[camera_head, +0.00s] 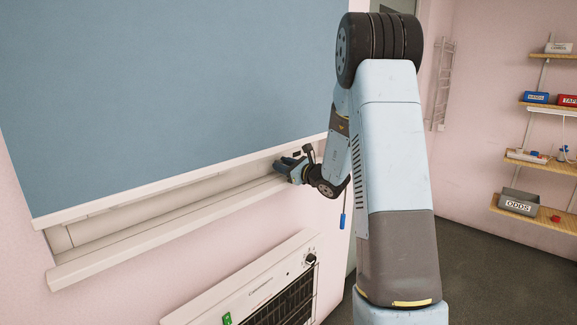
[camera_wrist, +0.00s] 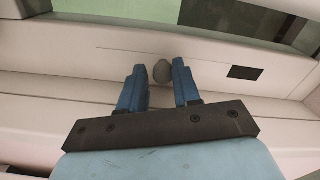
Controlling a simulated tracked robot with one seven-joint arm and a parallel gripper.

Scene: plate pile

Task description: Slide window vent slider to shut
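In the wrist view a small rounded grey knob (camera_wrist: 161,73), which looks like the vent slider's handle, stands on the pale window frame (camera_wrist: 60,58). My gripper (camera_wrist: 157,67) is open, its two blue fingers on either side of the knob. A gap shows left of the knob; the right finger is close to it, and contact is unclear. A dark rectangular opening (camera_wrist: 244,72) shows in the frame right of the fingers. In the head view my gripper (camera_head: 279,164) is at the right end of the window recess, below the blue blind; the knob is hidden there.
A blue blind (camera_head: 170,90) covers most of the window. A white sill (camera_head: 150,238) runs beneath the recess. A heater (camera_head: 262,285) is on the wall below. Shelves (camera_head: 540,160) with boxes hang at the far right, above open floor.

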